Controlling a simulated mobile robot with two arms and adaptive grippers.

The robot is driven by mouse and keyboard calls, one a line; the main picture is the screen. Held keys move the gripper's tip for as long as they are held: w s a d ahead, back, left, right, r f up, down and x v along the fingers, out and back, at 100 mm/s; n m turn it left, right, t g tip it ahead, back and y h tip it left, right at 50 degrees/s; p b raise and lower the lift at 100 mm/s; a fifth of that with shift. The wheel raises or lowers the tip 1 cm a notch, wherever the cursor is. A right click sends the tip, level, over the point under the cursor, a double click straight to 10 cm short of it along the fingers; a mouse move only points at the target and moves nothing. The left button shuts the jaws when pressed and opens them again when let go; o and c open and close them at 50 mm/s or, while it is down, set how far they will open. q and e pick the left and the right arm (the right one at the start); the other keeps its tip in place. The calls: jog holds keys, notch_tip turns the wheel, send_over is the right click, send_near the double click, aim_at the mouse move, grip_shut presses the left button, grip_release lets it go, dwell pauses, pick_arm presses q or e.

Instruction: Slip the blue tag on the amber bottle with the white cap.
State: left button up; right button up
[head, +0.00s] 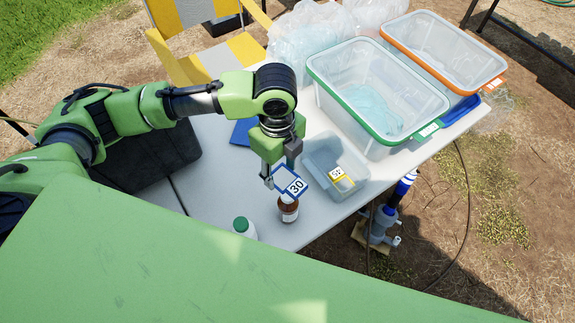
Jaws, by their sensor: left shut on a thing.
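The amber bottle with the white cap (288,210) stands upright near the front edge of the table. My left gripper (279,173) points down just behind it in the picture. It is shut on the blue tag (279,192), a square blue frame with a white label reading 30. The tag's label end shows right at the cap and partly covers it. The tag appears above the bottle and not around its body; I cannot tell whether they touch. My right gripper is not in view.
A white bottle with a green cap (242,226) stands left of the amber bottle. A small grey bin (322,143) holding a yellow tag (341,178) is to the right. Larger clear bins with green (391,141) and orange (459,84) rims stand behind.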

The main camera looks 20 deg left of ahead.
pick_arm(q)
jog(key=m+p, duration=0.1)
jog(key=m, duration=0.1)
jog(key=d+m, duration=0.1)
jog(key=m, duration=0.1)
jog(key=m+p, duration=0.1)
jog(key=m, duration=0.2)
jog(key=shift+d+f+p, duration=0.2)
jog(key=shift+d+p, duration=0.15)
jog(key=shift+s+d+f+m, duration=0.15)
jog(key=shift+f+m, duration=0.05)
jog(key=shift+m, duration=0.6)
jog(key=shift+r+p, duration=0.1)
jog(key=shift+p, duration=0.65)
jog(key=shift+f+b, duration=0.4)
jog(key=shift+f, duration=0.15)
jog(key=shift+f+b, duration=0.85)
jog(key=shift+f, duration=1.1)
jog(key=shift+p, duration=0.4)
